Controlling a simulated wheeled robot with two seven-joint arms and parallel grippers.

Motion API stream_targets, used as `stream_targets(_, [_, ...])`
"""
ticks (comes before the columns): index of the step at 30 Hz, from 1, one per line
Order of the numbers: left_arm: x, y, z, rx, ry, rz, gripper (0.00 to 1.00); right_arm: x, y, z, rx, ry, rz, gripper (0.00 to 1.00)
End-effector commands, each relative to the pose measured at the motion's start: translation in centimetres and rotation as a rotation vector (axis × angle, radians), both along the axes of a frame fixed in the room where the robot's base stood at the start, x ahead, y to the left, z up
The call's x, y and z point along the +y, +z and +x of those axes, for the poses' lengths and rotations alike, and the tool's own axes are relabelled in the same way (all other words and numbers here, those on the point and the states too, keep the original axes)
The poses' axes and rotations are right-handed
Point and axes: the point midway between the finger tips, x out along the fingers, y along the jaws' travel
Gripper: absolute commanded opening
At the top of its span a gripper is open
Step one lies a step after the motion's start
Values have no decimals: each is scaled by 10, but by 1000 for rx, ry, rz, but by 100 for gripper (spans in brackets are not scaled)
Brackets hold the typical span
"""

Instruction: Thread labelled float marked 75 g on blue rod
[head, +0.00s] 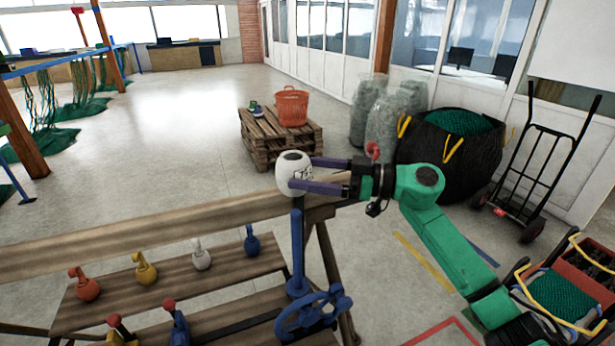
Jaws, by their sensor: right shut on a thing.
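A white float (291,166) with a dark hole in its top and dark marking on its side is between the purple fingers of my right gripper (303,173). The gripper is shut on it, and the marking is too small to read. The blue rod (297,245) stands upright directly below the float, at the right end of the wooden bench. The lower finger crosses in front of the float's base, so I cannot tell whether the rod's tip is inside the float. My left gripper is not in view.
A blue handwheel (312,313) is beside the rod's foot. An orange basket (292,106) sits on a pallet (262,151) behind. Open floor lies at the back left.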

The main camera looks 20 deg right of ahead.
Motion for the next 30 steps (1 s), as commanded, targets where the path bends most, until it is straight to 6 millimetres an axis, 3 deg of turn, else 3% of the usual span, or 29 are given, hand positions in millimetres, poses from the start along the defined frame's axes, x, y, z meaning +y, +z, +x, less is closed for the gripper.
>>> stream_targets(16, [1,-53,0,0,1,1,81,0,-46,0,-1,-2,2,26])
stream_targets(30, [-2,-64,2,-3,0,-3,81,0,-85,0,1,-2,2,26])
